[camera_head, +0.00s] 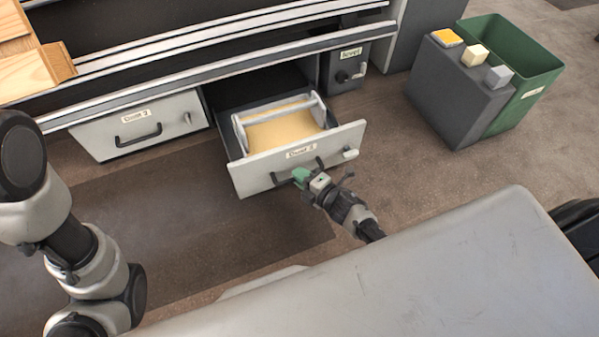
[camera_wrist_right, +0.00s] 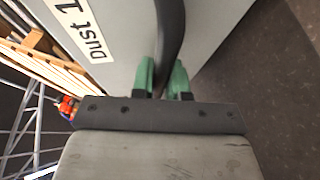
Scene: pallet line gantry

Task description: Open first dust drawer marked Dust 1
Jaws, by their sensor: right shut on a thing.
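The Dust 1 drawer (camera_head: 250,179) stands pulled out from under the line in the head view. A tray of yellowish dust (camera_head: 277,130) with a light frame sits inside it. My right gripper (camera_head: 301,177) is at the drawer's dark handle (camera_head: 283,179). In the right wrist view the green fingertips of the right gripper (camera_wrist_right: 165,80) are shut on either side of the handle (camera_wrist_right: 171,35), beside the label Dust 1 (camera_wrist_right: 80,28). My left arm shows at the left of the head view, but its gripper is out of view.
A closed drawer marked Dust 2 (camera_head: 97,132) is to the left. A small dark box marked level (camera_head: 345,75) is to the right. A grey block (camera_head: 455,104) bearing small blocks and a green bin (camera_head: 540,68) stand at the upper right. Floor is clear before the drawers.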

